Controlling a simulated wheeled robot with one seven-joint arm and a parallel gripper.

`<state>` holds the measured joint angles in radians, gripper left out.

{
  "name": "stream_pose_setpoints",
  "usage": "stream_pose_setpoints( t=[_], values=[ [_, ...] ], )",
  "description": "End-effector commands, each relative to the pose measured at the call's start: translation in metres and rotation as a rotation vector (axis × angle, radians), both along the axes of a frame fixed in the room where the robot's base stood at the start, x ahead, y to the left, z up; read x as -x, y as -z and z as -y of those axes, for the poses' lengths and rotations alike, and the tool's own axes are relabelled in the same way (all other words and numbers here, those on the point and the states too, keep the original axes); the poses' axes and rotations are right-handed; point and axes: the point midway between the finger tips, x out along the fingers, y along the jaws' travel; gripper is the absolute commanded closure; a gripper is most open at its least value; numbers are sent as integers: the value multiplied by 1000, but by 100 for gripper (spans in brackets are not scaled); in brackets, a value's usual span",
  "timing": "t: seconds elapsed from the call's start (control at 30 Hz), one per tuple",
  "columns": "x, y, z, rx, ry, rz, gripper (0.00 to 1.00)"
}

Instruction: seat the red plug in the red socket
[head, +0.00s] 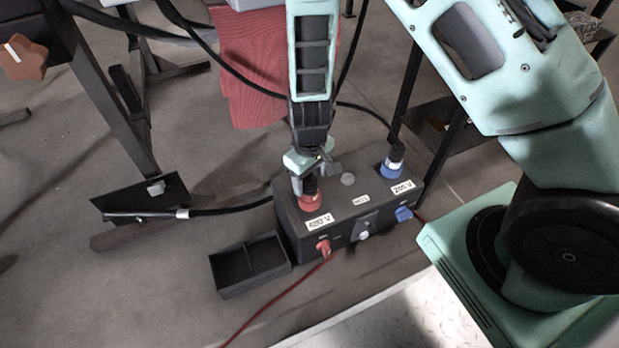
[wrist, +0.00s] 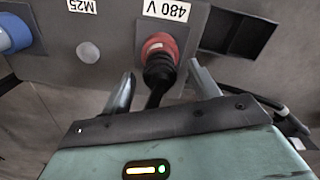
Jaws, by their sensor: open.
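The red plug (wrist: 157,68) has a red collar and a black ribbed boot with a cable. It stands at the 480 V position of the black box; the red socket under it is mostly hidden, and I cannot tell how deep the plug sits. In the head view the red collar (head: 311,201) shows on the box top, below my gripper (head: 306,175). In the wrist view my gripper (wrist: 161,78) is open, one finger on each side of the boot and cable, with gaps to both.
The black box (head: 345,207) stands on the floor. A blue plug (head: 391,168) is at its other top position. An empty black tray (head: 248,264) lies left.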

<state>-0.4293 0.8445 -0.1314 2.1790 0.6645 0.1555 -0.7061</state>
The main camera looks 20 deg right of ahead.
Motion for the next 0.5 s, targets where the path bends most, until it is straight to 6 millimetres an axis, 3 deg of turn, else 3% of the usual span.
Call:
stream_pose_setpoints(
  t=[0.03,0.2,0.5],
  values=[
    [0,-17,0,-1,-2,2,40],
    [-1,-54,0,0,-1,3,40],
    [0,-97,0,0,-1,1,40]
  ],
)
